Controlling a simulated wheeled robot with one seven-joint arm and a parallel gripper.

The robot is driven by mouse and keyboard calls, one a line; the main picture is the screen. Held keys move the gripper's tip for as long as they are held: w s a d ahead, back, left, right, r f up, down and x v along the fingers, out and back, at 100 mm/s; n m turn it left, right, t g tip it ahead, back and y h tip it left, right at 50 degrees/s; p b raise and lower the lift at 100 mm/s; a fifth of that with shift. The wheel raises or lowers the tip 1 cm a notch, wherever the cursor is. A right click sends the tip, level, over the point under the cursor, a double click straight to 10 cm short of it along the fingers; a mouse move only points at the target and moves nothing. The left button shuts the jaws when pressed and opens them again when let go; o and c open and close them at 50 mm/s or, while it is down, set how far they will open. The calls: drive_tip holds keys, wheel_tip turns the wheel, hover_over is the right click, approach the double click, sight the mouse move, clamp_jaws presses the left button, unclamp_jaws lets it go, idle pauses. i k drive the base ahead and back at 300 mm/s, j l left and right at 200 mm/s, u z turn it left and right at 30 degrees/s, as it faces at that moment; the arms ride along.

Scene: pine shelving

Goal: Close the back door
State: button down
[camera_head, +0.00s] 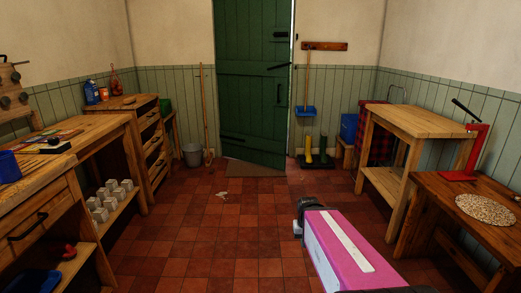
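The green plank back door (245,85) stands in the middle of the far wall. It looks slightly ajar: its bottom edge slants nearer to me on the right, and a thin bright gap shows along its upper right edge. A dark latch and a pull handle (278,93) are on its right side. My gripper (299,222) is at the end of my pink arm, low and right of centre, well short of the door and apart from it. Its fingers are mostly hidden by the arm, so its opening cannot be told.
The red tiled floor (215,235) is mostly clear up to the doormat (250,169), with small pale scraps (222,195) on it. A workbench (105,125) and drawers line the left; a grey bucket (193,154) stands left of the door. Wooden tables (425,122) line the right; boots (323,150) stand right of the door.

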sight(253, 99)
drive_tip(key=i, duration=3.55)
